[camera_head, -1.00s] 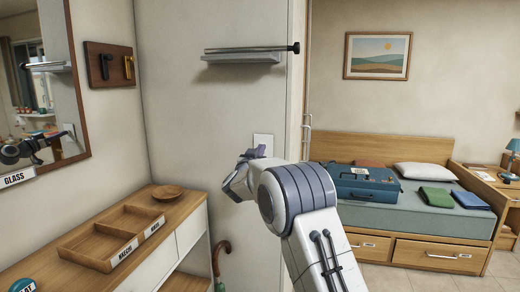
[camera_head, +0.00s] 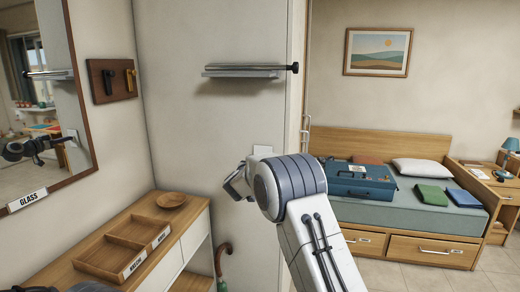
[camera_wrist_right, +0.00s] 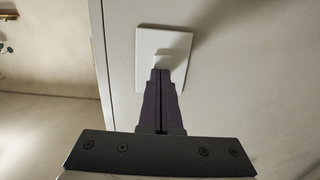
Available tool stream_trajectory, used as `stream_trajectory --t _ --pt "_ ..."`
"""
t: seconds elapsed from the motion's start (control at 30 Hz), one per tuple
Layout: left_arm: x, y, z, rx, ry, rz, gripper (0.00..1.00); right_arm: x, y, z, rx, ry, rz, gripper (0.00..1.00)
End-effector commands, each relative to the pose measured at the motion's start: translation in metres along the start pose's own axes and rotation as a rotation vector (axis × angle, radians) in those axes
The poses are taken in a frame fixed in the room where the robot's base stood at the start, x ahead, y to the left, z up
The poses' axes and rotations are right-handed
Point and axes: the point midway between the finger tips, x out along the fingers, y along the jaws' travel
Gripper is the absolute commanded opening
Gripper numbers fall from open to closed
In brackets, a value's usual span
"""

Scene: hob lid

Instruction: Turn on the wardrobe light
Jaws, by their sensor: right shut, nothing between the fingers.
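A white switch plate (camera_head: 262,150) is on the pale upright panel in the head view, with its lower part hidden behind my right wrist. In the right wrist view the plate (camera_wrist_right: 146,48) shows close up, with a small raised rocker (camera_wrist_right: 165,55) in its middle. My right gripper (camera_wrist_right: 160,73) is shut and empty. Its fingertips overlap the plate's lower middle, just below the rocker; I cannot tell whether they touch it. In the head view the right gripper (camera_head: 236,182) is partly hidden by its own wrist.
A shelf with a dark-ended rail (camera_head: 245,71) juts out above the switch. A wooden dresser (camera_head: 190,222) with a divided tray (camera_head: 104,258) and a bowl (camera_head: 170,200) stands at the left. A bed (camera_head: 410,215) with a blue case (camera_head: 358,181) is at the right.

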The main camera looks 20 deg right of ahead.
Motion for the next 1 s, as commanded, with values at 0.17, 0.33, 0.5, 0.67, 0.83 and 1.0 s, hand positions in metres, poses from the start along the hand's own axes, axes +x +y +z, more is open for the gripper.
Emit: stream_trajectory --t 0.17,0.33,0.5,0.67,0.83,1.0 --pt "-0.016 0.001 -0.001 0.000 0.001 0.000 0.50 0.005 0.004 -0.008 -0.001 -0.017 0.003 0.00" --pt "-0.015 0.001 -0.001 0.000 -0.001 0.000 0.50 0.004 0.004 -0.009 -0.001 -0.015 0.003 0.00" --pt "-0.018 0.001 -0.001 0.000 -0.001 0.000 0.50 -0.008 0.003 -0.012 -0.001 -0.017 0.003 0.00" --pt "-0.025 0.002 -0.001 0.000 0.000 0.000 0.50 -0.034 0.004 -0.015 -0.001 -0.026 0.009 0.00" --pt "-0.008 0.001 0.000 0.000 -0.001 0.000 0.50 -0.078 -0.002 -0.014 0.001 -0.025 0.003 0.00" --pt "-0.003 0.000 0.000 0.000 0.000 0.000 0.50 -0.113 -0.008 -0.017 0.000 -0.026 -0.003 0.00"
